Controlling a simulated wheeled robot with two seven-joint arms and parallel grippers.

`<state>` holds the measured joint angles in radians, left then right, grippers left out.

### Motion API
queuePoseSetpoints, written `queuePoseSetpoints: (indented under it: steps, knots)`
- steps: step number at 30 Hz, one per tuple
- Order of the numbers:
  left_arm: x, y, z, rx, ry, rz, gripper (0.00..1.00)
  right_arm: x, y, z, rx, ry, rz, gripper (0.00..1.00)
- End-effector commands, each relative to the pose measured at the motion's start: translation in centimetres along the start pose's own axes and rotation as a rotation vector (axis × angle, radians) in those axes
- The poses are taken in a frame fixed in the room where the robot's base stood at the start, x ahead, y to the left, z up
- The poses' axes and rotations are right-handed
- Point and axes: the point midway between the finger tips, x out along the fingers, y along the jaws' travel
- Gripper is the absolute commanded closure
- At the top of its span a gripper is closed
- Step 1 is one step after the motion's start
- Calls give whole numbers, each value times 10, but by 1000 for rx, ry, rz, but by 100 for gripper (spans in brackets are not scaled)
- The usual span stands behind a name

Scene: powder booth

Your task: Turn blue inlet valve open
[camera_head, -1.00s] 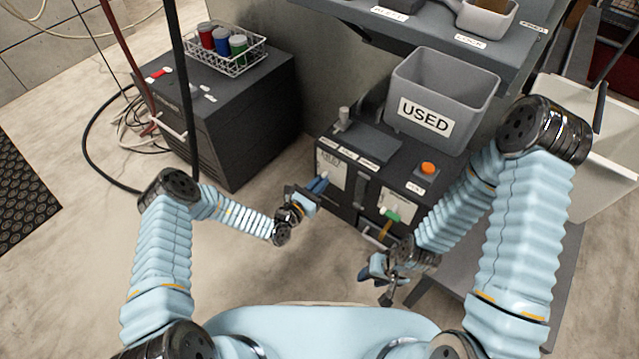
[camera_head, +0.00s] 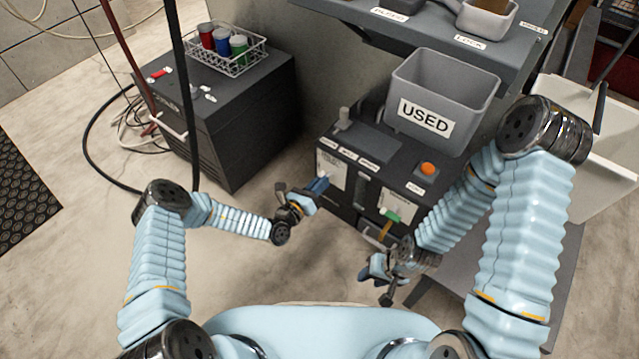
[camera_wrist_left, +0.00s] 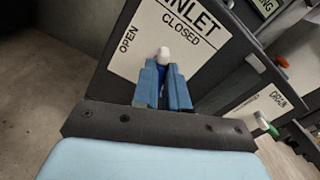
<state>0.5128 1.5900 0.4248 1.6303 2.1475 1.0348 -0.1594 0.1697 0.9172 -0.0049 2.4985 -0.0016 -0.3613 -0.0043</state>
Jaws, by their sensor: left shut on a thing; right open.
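The blue inlet valve handle (camera_wrist_left: 160,72) sits on a white plate (camera_wrist_left: 190,28) marked INLET, with OPEN at the left and CLOSED at the upper right. Its white hub (camera_wrist_left: 164,54) shows just beyond my fingertips. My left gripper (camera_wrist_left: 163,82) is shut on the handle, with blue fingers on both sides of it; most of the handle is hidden. In the head view my left gripper (camera_head: 319,185) is at the left front of the dark machine (camera_head: 345,212). My right gripper (camera_head: 373,271) is open and empty, low before the machine's right part.
A green-handled drain valve (camera_head: 391,215) and an orange button (camera_head: 428,168) are on the machine, right of the inlet. A grey USED bin (camera_head: 443,85) stands on top. A dark cabinet (camera_head: 240,125) with a wire basket (camera_head: 247,62) stands left. Floor between is clear.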

Motion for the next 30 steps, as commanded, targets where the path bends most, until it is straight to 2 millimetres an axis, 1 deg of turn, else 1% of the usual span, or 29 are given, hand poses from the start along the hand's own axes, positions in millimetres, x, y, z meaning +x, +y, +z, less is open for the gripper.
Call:
queuePoseSetpoints:
  steps: [21, 30]
  knots:
    - [-1, 4, -2, -680, -1, 3, 100, 1, 0, 0, 0, 0, 0, 60]
    - [-1, 5, -3, -933, -1, 2, 100, 4, 1, 0, 0, -1, -1, 60]
